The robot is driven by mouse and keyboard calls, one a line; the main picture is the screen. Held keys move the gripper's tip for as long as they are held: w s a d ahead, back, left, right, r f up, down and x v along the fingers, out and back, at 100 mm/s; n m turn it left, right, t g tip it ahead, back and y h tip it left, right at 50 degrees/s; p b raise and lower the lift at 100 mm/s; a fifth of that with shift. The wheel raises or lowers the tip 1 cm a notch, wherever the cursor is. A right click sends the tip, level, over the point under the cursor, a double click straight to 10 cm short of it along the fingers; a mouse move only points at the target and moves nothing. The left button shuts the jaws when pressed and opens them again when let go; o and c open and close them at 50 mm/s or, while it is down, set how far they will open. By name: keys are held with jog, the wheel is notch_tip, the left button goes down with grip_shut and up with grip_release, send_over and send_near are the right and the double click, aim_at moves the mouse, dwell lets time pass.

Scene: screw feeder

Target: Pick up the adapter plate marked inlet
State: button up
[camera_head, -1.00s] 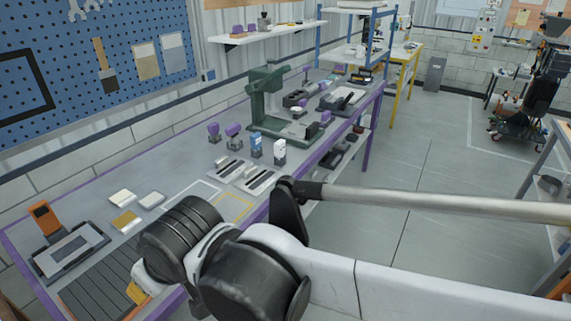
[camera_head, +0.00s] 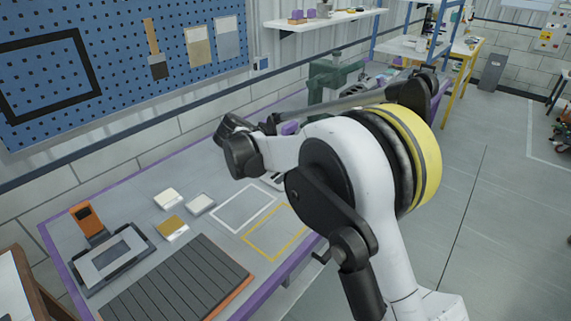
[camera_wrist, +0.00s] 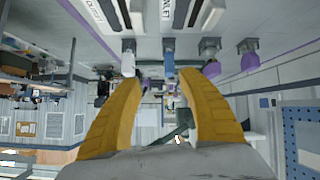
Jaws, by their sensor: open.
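In the wrist view, which looks upside down, parts of two adapter plates lie on the table at the top edge. The right one, the inlet plate (camera_wrist: 167,9), has a label that seems to end in "LET". The left plate (camera_wrist: 97,12) has a label too small to read surely. My gripper (camera_wrist: 158,80) has two yellow fingers spread apart with nothing between them. The plates lie beyond its fingertips, not touched. In the head view my arm hides most of the plates, and only a grey sliver (camera_head: 272,181) shows beside it.
In the head view a green press (camera_head: 325,85) stands behind my arm. White (camera_head: 243,208) and yellow (camera_head: 276,233) outlines on the table are empty. A ribbed mat (camera_head: 180,285) lies in front.

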jog(key=w+a+f, duration=0.1)
jog(key=a+f, duration=0.2)
jog(key=a+f+m+t+h, duration=0.1)
jog(key=a+f, duration=0.2)
jog(key=a, duration=0.1)
jog(key=w+a+f+t, duration=0.1)
jog(key=a+f, duration=0.2)
jog(key=shift+w+a+f+m, duration=0.25)
jog(key=shift+w+a+m, duration=0.05)
jog(key=shift+a+m, duration=0.1)
jog(key=shift+w+d+f+h, duration=0.1)
jog(key=shift+w+f+h, duration=0.1)
jog(key=shift+f+h, duration=0.1)
jog(key=b+x, duration=0.4)
jog(key=x, duration=0.6)
jog(key=shift+w+d, duration=0.1)
jog(key=shift+r, duration=0.15)
grip_shut()
